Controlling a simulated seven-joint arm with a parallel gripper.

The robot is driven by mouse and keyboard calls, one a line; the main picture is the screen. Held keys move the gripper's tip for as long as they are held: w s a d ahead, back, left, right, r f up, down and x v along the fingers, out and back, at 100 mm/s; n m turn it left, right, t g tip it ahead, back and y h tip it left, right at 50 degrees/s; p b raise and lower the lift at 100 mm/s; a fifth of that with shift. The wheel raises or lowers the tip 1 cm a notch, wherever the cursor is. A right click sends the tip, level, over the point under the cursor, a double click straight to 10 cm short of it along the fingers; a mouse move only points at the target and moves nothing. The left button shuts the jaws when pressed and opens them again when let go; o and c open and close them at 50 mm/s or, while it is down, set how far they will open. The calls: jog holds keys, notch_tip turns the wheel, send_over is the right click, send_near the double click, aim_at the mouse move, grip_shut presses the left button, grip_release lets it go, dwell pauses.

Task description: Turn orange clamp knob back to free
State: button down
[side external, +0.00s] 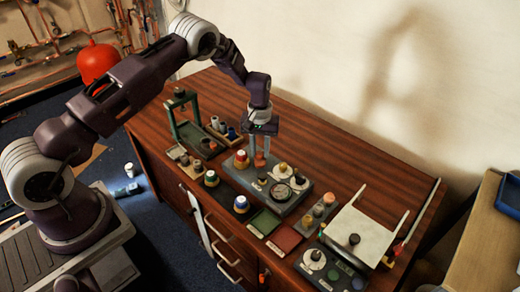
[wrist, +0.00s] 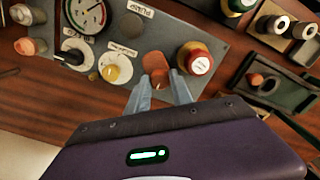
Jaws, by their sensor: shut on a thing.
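The orange clamp knob (side external: 260,159) stands on the grey panel (side external: 268,189) on the wooden bench. In the wrist view my gripper (wrist: 160,88) is shut on the knob. The knob's turn angle cannot be read.
Close by are a red-and-white capped part (wrist: 194,59), a yellow knob (wrist: 115,67) and a dial gauge (wrist: 85,14). A green stand (side external: 190,125) and small trays are behind; a white board (side external: 358,232) lies to the right. The bench's back strip is clear.

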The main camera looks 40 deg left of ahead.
aim_at(260, 153)
jog(key=c, duration=1.1)
grip_release()
jog(key=shift+r, duration=0.1)
notch_tip(260, 153, up, 7)
jog(key=shift+f, duration=0.1)
